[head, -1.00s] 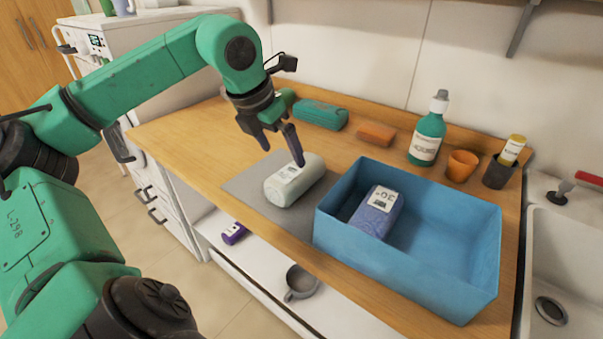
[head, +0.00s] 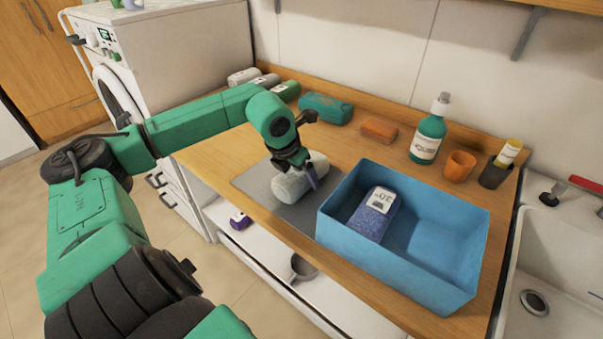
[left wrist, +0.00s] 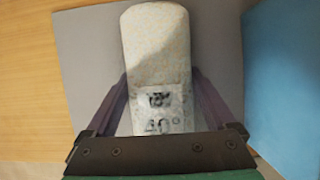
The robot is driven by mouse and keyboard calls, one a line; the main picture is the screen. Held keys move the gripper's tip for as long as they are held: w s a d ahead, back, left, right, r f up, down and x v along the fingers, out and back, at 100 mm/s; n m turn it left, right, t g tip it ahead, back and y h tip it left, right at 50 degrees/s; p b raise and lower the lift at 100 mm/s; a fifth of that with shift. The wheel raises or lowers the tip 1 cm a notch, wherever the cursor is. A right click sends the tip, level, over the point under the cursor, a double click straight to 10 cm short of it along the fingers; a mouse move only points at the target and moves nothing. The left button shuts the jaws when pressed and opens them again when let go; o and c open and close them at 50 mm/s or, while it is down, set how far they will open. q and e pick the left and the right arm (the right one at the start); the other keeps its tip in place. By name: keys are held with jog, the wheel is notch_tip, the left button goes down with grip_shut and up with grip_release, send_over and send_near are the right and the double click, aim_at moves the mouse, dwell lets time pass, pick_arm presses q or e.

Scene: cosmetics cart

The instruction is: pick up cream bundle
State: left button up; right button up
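The cream bundle (head: 289,185), a pale speckled roll with a white label, lies on a grey mat (head: 252,181) on the wooden counter. In the left wrist view the cream bundle (left wrist: 157,50) points away from me, its label reading 40° near the gripper. My left gripper (head: 305,178) is down at the bundle. In the left wrist view my left gripper (left wrist: 160,88) has one finger on each side of it, spread wide. The fingertips are close to its sides; I cannot tell whether they touch. My right gripper is not in view.
A blue bin (head: 382,262) holding a purple-blue bundle (head: 373,216) stands just right of the mat. Behind are a teal bundle (head: 327,108), an orange block (head: 379,130), a green bottle (head: 428,138) and an orange cup (head: 459,165). A sink (head: 545,255) is at right.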

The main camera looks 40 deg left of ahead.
pick_arm(q)
jog(key=c, duration=0.6)
notch_tip(320, 180, up, 20)
jog(key=p, duration=0.6)
